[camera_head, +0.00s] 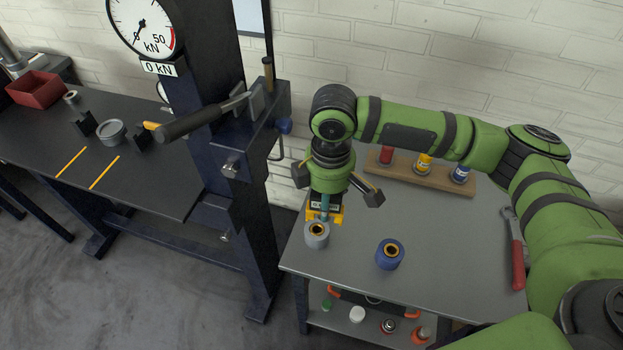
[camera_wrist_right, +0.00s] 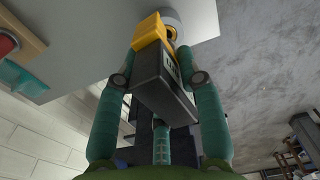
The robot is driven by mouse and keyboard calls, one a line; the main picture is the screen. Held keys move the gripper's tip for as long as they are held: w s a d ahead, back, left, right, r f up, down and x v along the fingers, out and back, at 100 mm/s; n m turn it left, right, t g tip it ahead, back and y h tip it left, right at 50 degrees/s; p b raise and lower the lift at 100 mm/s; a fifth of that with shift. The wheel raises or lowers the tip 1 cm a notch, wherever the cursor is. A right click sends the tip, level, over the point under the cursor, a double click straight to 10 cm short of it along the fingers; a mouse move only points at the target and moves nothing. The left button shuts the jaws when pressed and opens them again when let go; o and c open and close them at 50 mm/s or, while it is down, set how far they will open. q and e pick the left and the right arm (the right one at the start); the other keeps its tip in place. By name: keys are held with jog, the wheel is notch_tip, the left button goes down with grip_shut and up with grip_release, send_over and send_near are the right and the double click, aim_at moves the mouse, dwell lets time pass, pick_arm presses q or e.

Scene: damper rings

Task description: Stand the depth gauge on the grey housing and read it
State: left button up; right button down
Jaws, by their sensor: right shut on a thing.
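The depth gauge (camera_head: 338,214) has a yellow foot and a dark body with a small display. It is upright, partly hidden by my right gripper (camera_head: 327,199), which is shut on it. In the right wrist view the gauge's dark body (camera_wrist_right: 163,85) sits between the teal fingers of the right gripper (camera_wrist_right: 160,76). Its display shows at a slant, too small to read. The grey housing (camera_head: 317,240), a short ring with a yellow-orange bore, stands on the right table directly below the gauge. The foot overlaps the housing (camera_wrist_right: 181,20); I cannot tell whether they touch. My left gripper is not in view.
A blue housing (camera_head: 389,261) stands right of the grey one. A wooden rack (camera_head: 420,175) with red, yellow and blue bottles is behind. A red-handled wrench (camera_head: 518,262) lies at the right. The dark press (camera_head: 238,170) stands left, its dial near zero.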

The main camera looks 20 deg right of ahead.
aim_at(316, 209)
jog(key=n, duration=0.2)
jog(key=n+p, duration=0.1)
jog(key=n, duration=0.1)
jog(key=w+a+r+n+p, duration=0.1)
jog(key=shift+a+n, duration=0.1)
jog(key=shift+n, duration=0.3)
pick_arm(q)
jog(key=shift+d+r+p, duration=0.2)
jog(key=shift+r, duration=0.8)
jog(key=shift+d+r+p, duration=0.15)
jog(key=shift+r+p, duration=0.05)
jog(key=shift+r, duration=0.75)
pick_arm(e)
jog(key=shift+w+a+f+n, duration=0.15)
jog(key=shift+a+f+n, duration=0.1)
jog(key=shift+n, duration=0.65)
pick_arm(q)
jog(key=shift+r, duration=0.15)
pick_arm(e)
jog(key=shift+r+p, duration=0.2)
jog(key=shift+p, duration=0.45)
jog(key=shift+f+b, duration=0.95)
jog(key=shift+f, duration=1.55)
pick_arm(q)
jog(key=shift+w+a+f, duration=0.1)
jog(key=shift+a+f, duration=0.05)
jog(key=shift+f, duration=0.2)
